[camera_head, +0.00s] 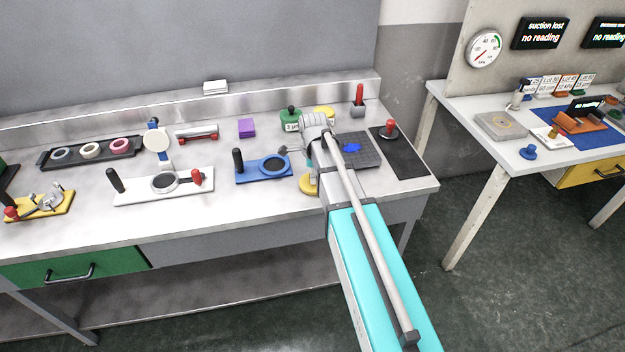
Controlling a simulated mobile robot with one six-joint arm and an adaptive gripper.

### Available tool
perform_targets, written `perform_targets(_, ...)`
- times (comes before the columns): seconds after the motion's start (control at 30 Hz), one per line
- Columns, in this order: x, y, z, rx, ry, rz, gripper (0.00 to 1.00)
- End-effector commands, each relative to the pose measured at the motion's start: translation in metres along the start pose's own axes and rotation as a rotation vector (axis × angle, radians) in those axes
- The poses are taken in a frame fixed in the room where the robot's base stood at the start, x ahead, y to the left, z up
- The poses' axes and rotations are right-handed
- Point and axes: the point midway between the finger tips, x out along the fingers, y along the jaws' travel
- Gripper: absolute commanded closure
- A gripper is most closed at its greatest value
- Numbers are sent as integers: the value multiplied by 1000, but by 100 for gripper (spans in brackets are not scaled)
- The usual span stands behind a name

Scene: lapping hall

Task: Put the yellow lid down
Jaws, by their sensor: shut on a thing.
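The yellow lid (308,186) is a round disc near the front edge of the steel bench, to the right of the blue plate. My gripper (311,176) points down over it and is shut on it. The fingers are small and partly hidden by my arm. I cannot tell whether the lid touches the bench top or hangs just above it. Another yellow round thing (325,111) stands at the back, partly hidden behind my wrist, beside a green jar (290,119).
A blue plate (252,170) with a black handle lies left of the lid. A dark grid mat (368,158) with a blue patch lies right of it, then a black mat (408,165). A white plate (140,190) stands farther left. The bench front edge is close.

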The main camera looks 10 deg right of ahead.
Motion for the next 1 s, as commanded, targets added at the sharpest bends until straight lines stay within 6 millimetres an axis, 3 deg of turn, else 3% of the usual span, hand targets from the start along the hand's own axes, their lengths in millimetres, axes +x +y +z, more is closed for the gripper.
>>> perform_targets(0.5,5,0,0,-1,0,0,100)
perform_targets(0.53,4,0,0,-1,0,0,62)
perform_targets(0.7,4,0,0,-1,0,0,32)
perform_targets(1.0,4,0,1,-1,0,0,32)
